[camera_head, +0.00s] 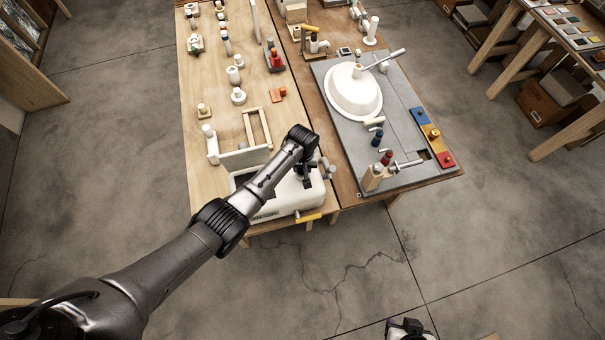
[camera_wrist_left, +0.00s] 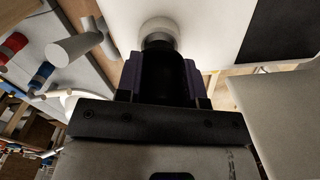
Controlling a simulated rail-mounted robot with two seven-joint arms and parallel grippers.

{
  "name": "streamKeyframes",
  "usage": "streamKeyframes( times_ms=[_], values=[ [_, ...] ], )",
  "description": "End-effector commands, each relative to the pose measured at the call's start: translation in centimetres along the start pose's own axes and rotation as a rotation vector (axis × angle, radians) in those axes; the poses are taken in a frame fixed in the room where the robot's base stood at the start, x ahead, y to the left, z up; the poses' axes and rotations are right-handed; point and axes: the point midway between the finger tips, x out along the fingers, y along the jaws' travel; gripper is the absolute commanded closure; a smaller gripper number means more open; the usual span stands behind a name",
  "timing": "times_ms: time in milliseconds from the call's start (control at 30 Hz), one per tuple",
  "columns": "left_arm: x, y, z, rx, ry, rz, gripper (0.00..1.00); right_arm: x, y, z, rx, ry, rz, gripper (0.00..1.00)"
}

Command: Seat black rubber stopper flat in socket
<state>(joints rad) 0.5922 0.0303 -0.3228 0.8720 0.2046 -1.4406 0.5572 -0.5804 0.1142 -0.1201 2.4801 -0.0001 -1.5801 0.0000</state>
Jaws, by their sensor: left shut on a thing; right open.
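My left gripper (camera_head: 308,180) is over the right part of a white casing (camera_head: 285,203) at the near end of the light wood table. In the left wrist view its two fingers (camera_wrist_left: 162,62) are shut on a dark block-like thing that looks like the black rubber stopper (camera_wrist_left: 163,82). Its far end meets or lies just in front of a pale round collar (camera_wrist_left: 158,28), which may be the socket. I cannot tell whether they touch or whether the stopper is flat. In the head view the arm hides the stopper. My right gripper (camera_head: 408,327) is open at the bottom edge, away from the tables.
A grey board (camera_head: 345,120) to the right holds a white basin (camera_head: 354,92), pegs and coloured blocks (camera_head: 433,134). A wooden frame (camera_head: 257,128) and several small fittings stand on the left table (camera_head: 215,90).

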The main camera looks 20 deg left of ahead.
Motion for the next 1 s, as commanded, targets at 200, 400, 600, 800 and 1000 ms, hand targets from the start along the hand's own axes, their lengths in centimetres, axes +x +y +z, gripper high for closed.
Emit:
streamKeyframes(
  times_ms=[200,400,600,800,1000],
  values=[
    [0.09,0.00,0.00,0.000,0.000,0.000,0.98,0.06,0.01,0.02,0.000,0.000,0.000,0.57],
    [0.30,0.01,-0.01,0.000,0.000,0.000,0.98,0.20,0.07,0.08,-0.003,0.000,0.002,0.57],
    [0.53,0.01,-0.01,0.000,0.000,0.000,0.98,0.34,0.25,0.16,-0.009,-0.001,0.007,0.57],
    [0.76,0.01,-0.01,0.000,0.000,0.000,0.98,0.48,0.29,0.21,-0.010,-0.002,0.008,0.57],
    [0.98,0.01,-0.01,0.000,0.000,0.000,0.98,0.62,0.25,0.25,-0.009,-0.001,0.007,0.57]
  ],
)
